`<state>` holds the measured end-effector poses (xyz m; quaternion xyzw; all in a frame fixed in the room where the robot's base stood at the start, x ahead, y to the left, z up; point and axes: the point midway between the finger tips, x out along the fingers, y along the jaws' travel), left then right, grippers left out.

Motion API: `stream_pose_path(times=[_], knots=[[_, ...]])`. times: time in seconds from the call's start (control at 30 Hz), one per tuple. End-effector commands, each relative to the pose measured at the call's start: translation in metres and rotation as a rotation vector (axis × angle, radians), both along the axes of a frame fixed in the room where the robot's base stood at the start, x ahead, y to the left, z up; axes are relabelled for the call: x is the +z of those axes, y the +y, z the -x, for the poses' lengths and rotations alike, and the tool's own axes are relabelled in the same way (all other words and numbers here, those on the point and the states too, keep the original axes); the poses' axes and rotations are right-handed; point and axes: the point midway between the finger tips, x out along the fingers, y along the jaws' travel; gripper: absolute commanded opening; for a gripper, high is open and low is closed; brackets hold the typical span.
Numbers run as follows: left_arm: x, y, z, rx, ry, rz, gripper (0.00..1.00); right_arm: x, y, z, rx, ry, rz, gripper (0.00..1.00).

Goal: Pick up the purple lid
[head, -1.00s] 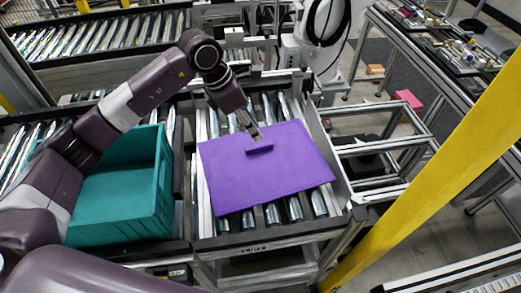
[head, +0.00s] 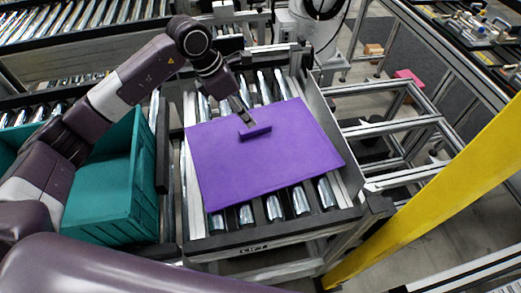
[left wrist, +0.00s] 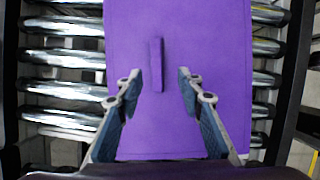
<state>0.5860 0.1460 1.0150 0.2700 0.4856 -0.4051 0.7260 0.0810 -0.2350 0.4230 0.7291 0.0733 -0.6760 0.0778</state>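The purple lid (head: 262,165) lies flat on the roller conveyor, with a raised bar handle (head: 254,132) near its middle. In the left wrist view the lid (left wrist: 215,125) fills the middle, and its handle (left wrist: 157,62) runs up and down the picture. My left gripper (head: 247,118) is over the lid, close to the handle. In the left wrist view its two fingers (left wrist: 160,76) are apart and empty, one on each side of the handle's near half. I cannot tell whether the fingertips are level with the handle. My right gripper is out of view.
A teal crate (head: 122,200) stands left of the lid. Rollers (head: 273,208) show around the lid, between the conveyor's side rails. A yellow post (head: 440,185) crosses the right side. A metal frame (head: 395,122) stands right of the conveyor.

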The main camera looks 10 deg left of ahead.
Motion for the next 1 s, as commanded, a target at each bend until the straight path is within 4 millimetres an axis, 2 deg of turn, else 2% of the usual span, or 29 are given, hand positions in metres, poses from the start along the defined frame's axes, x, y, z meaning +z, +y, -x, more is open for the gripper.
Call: stream_pose_path(times=[0.2, 0.47, 0.6, 0.73, 1.0], knots=[[-0.020, -0.007, -0.004, -0.001, 0.004, 0.001, 0.35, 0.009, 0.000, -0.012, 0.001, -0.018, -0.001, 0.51], [-0.050, -0.012, -0.014, 0.000, 0.007, 0.002, 0.35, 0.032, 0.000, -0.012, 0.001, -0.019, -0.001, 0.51], [-0.068, -0.018, -0.019, 0.000, 0.003, 0.002, 0.35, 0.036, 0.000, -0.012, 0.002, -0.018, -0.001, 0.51], [-0.074, -0.018, -0.020, 0.000, 0.001, -0.001, 0.35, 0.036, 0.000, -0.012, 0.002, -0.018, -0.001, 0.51], [-0.074, -0.018, -0.020, -0.001, 0.000, 0.000, 0.35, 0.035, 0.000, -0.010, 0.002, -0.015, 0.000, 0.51]])
